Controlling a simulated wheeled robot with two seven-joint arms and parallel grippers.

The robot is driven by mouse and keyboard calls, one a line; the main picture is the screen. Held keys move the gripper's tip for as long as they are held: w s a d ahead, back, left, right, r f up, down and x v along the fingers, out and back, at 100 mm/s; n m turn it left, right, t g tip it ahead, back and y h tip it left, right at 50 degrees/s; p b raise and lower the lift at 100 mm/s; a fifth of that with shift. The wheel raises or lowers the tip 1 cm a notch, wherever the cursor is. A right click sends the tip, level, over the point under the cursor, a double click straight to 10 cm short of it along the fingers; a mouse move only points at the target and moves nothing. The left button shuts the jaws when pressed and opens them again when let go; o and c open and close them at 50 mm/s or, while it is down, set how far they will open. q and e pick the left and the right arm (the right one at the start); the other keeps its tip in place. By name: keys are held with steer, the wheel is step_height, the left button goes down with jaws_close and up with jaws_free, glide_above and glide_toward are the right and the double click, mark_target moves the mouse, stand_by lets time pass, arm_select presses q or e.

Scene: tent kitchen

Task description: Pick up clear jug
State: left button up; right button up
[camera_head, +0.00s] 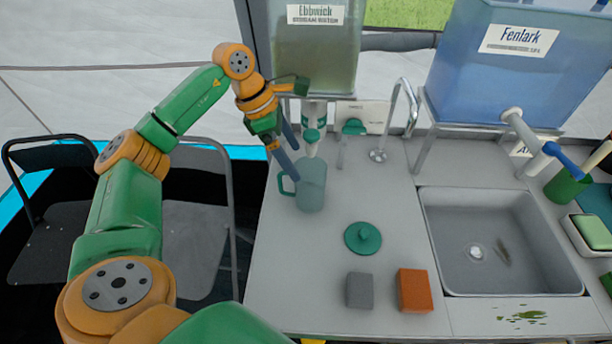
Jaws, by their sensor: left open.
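The clear jug (313,190) stands upright on the grey counter, under the spout of the Ebbwick tank. It is see-through and bluish, with a teal handle on its left side. My left gripper (296,163) reaches in from the left, just above the handle and the jug's left rim. Its two blue-grey fingers are apart with nothing held between them. I cannot tell whether a fingertip touches the jug. My right gripper is out of the picture.
A teal lid with a knob (362,239), a grey block (359,290) and an orange block (414,291) lie nearer. The Ebbwick tank (316,62) and its tap overhang the back. A sink (455,265) is right. The counter's front left is bare.

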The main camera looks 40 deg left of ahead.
mark_target(309, 171)
arm_select(q)
steer(key=d+f+p, duration=0.2)
steer(key=d, duration=0.1)
steer(key=shift+w+f, duration=0.2)
steer(key=shift+f, duration=0.2)
steer(key=x, duration=0.2)
steer(key=shift+w+f, duration=0.15)
steer(key=shift+f, duration=0.2)
steer(key=shift+w+f, duration=0.15)
steer(key=shift+f, duration=0.05)
steer(key=shift+a+r, duration=0.1)
steer(key=c, duration=1.3)
steer(key=shift+c, duration=0.2)
steer(key=shift+r+b, duration=0.4)
steer(key=shift+r, duration=0.3)
steer(key=s+a+b, duration=0.6)
steer(key=s+a, duration=0.4)
steer(key=a, duration=0.4)
steer(key=shift+a+b, duration=0.4)
